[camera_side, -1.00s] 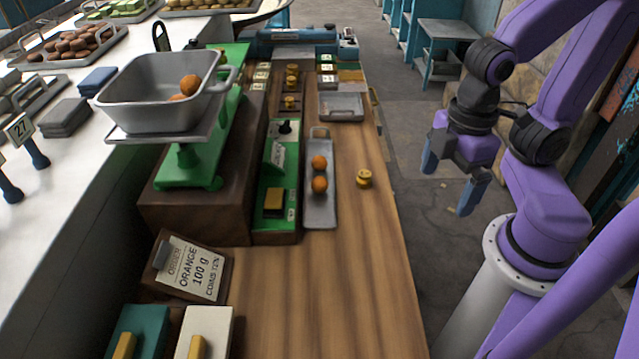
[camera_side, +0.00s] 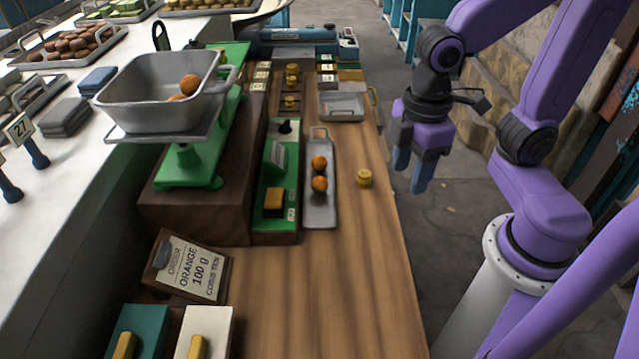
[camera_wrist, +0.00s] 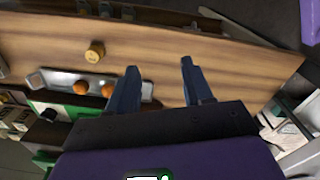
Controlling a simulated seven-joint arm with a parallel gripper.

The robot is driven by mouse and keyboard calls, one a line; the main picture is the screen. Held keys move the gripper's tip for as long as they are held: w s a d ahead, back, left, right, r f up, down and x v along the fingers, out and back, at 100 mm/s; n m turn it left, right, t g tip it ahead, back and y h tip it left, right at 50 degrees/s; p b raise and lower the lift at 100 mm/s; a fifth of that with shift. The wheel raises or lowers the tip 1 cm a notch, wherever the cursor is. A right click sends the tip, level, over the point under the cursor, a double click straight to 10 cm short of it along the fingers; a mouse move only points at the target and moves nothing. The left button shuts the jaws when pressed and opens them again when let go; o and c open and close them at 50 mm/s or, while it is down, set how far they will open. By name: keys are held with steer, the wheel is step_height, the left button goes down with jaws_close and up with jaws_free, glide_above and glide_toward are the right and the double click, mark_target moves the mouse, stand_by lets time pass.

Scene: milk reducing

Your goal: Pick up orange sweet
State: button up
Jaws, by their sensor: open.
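Two orange sweets, a far one (camera_side: 319,162) and a near one (camera_side: 319,184), lie on a narrow metal tray (camera_side: 320,214) on the wooden counter. They also show in the wrist view, one at the left (camera_wrist: 81,87) and one at the right (camera_wrist: 107,90). More orange sweets (camera_side: 189,84) sit in the grey metal pan (camera_side: 150,112) on the green scale (camera_side: 187,168). My gripper (camera_side: 409,178) is open and empty, right of the tray, above and past the counter's right edge. Its fingers (camera_wrist: 158,84) are spread apart in the wrist view.
An order sign (camera_side: 196,268) reads "ORANGE 100 g". A green panel (camera_side: 276,215) with a yellow block borders the tray's left side. The front counter (camera_side: 320,290) is clear.

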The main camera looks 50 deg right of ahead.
steer(key=h, duration=0.1)
glide_above(318, 179)
steer(key=a, duration=0.2)
steer(key=shift+n+g, duration=0.4)
steer(key=f, duration=0.4)
steer(key=d+f, duration=0.1)
steer(key=f, duration=0.3)
steer(key=d+f, duration=0.1)
steer(key=f, duration=0.3)
steer(key=shift+f, duration=0.1)
steer(key=c, duration=0.8)
